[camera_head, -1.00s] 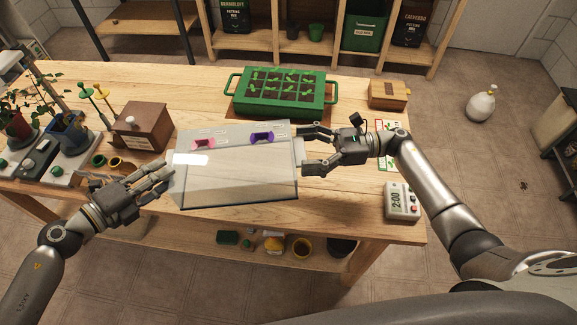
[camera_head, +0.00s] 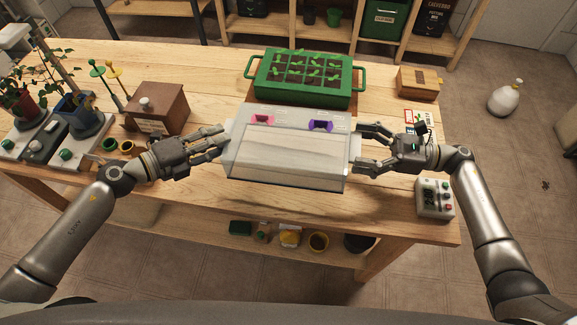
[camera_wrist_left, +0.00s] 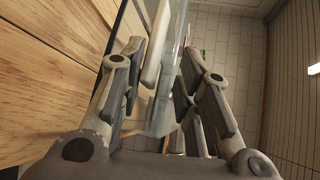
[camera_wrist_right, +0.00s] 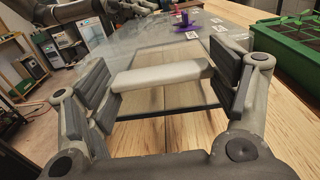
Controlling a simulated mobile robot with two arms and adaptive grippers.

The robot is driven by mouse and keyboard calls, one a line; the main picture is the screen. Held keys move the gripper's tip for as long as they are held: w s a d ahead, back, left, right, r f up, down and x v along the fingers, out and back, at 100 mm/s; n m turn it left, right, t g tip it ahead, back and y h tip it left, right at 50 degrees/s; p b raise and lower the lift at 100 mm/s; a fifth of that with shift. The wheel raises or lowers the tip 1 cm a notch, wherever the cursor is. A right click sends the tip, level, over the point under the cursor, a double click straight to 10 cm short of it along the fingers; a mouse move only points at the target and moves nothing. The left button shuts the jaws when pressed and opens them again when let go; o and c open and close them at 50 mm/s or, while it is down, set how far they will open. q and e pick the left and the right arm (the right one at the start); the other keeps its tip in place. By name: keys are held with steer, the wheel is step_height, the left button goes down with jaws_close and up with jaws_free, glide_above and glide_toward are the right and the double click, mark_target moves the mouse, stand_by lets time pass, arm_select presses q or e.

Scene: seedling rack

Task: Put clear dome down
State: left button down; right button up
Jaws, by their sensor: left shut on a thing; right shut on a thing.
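The clear dome (camera_head: 287,160) is a see-through box with a pink vent (camera_head: 262,119) and a purple vent (camera_head: 320,125) on top. It is between my two grippers at the front of the table, in the head view. My left gripper (camera_head: 225,140) is shut on its left end; the clear wall (camera_wrist_left: 168,85) passes between the fingers in the left wrist view. My right gripper (camera_head: 358,147) is shut on the right end's pale handle bar (camera_wrist_right: 162,76), seen between the fingers in the right wrist view. I cannot tell whether the dome's bottom touches the table.
A green seedling tray (camera_head: 303,101) stands behind the dome. A wooden box (camera_head: 158,110) is at the left and a small one (camera_head: 417,83) at the right. A timer (camera_head: 434,199) stands at the right front. Bare wood (camera_head: 215,85) lies left of the tray.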

arm_select(q)
steer(key=shift+s+d+f, duration=0.1)
steer(key=shift+s+d, duration=0.05)
steer(key=shift+d, duration=0.2)
arm_select(e)
steer(key=shift+s+a, duration=0.1)
steer(key=shift+a, duration=0.25)
arm_select(q)
steer(key=shift+f+b, duration=2.45)
steer(key=shift+b, duration=0.05)
arm_select(e)
steer(key=shift+f, duration=2.55)
arm_select(q)
steer(key=c, duration=1.4)
jaws_free()
steer(key=shift+r, duration=0.1)
arm_select(e)
steer(key=o, duration=0.9)
steer(key=shift+r, duration=0.15)
arm_select(q)
steer(key=o, duration=0.3)
steer(key=shift+a, duration=0.15)
arm_select(e)
steer(key=o, duration=0.3)
steer(key=shift+d, duration=0.15)
arm_select(q)
steer(key=shift+a, duration=0.1)
arm_select(e)
steer(key=shift+d, duration=0.1)
